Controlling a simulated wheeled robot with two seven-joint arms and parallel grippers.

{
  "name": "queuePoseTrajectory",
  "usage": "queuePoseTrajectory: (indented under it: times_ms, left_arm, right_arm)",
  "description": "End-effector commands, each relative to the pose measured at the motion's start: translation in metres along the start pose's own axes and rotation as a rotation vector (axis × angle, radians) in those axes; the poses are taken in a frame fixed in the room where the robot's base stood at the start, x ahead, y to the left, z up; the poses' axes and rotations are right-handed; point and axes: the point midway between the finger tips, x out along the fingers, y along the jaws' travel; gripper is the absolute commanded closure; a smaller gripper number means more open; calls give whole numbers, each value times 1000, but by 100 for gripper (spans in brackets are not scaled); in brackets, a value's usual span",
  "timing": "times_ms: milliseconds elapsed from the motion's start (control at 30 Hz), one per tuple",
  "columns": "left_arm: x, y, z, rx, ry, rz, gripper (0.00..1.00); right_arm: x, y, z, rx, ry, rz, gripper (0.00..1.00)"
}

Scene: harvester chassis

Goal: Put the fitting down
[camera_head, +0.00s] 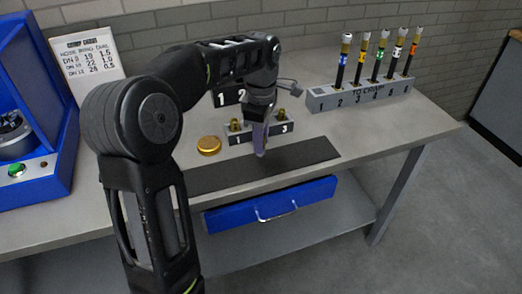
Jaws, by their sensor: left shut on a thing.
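My left gripper (261,151) reaches over the bench from the left and points down in front of a small grey fitting rack (266,138). Its fingers look closed, seen almost edge-on. The fitting between them is hidden or too small to make out. The rack carries the numbers 1 and 3; its middle part is behind the gripper. One brass fitting (235,125) stands at the rack's left end and another (283,115) at its right end. I cannot tell whether the fingertips touch the rack or the dark mat (215,178) below. My right gripper is out of view.
A round brass-coloured disc (209,146) lies left of the rack. A grey block (322,101) holding several upright colour-banded hoses stands at the back right. A blue machine (32,180) stands at the left. A blue drawer (233,217) hangs under the front edge. The bench's right part is clear.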

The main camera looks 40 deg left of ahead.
Motion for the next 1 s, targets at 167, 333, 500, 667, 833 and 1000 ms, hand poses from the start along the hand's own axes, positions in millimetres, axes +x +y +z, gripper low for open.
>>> queuePoseTrajectory:
  times_ms: [167,333,500,667,833,1000]
  left_arm:
    - [4,0,0,0,0,-2,100]
    - [27,-1,0,0,0,-3,100]
    - [37,0,0,0,-1,0,100]
    - [37,0,0,0,-1,1,100]
    - [42,0,0,1,-1,1,100]
    - [40,0,0,1,-1,0,62]
  right_arm:
    - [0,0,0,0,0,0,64]
    - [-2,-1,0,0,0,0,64]
    - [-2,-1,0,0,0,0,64]
    - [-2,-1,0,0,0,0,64]
    - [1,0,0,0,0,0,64]
    - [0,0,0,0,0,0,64]
